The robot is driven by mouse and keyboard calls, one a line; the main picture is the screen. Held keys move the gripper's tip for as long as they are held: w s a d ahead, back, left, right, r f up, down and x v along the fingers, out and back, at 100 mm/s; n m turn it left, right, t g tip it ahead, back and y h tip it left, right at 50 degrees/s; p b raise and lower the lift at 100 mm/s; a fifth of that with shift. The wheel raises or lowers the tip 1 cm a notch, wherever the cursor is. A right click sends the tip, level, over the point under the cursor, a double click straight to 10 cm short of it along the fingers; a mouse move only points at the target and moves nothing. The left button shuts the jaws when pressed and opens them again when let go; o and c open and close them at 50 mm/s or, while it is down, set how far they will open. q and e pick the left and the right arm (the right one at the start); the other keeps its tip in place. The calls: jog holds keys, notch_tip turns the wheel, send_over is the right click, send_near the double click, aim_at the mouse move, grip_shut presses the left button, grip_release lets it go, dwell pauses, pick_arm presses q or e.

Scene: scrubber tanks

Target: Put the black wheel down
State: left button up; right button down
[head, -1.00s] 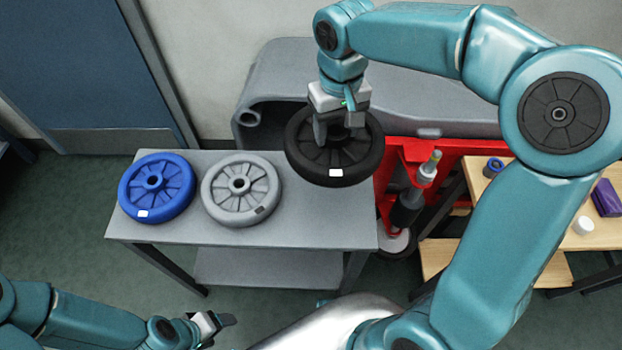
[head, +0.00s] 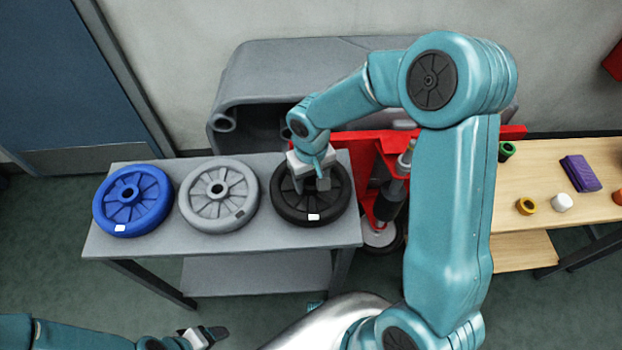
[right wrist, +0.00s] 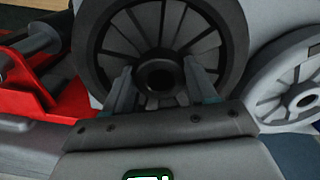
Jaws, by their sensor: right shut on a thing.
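The black wheel (head: 332,207) lies flat at the right end of the grey table (head: 270,238), or just above it; I cannot tell whether it touches. It has a white label on its near side. My right gripper (head: 322,182) reaches down onto its middle and is shut on it. In the right wrist view the two fingers (right wrist: 158,90) stand on either side of the hub of the black wheel (right wrist: 233,42). My left gripper (head: 208,337) is low at the bottom left, away from the wheels; its jaws are too small to judge.
A grey wheel (head: 219,222) and a blue wheel (head: 153,207) lie on the table to the left. A red frame (head: 368,150) with a dark cylinder stands close at the right. A wooden table (head: 535,185) with small items is further right.

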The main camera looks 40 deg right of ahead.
jog(key=shift+f, duration=0.15)
jog(key=shift+f, duration=0.15)
jog(key=shift+c, duration=1.7)
grip_release()
notch_tip(320, 180, up, 12)
jog(key=shift+r+p, duration=0.25)
jog(key=shift+p, duration=0.05)
jog(key=shift+s+f, duration=0.1)
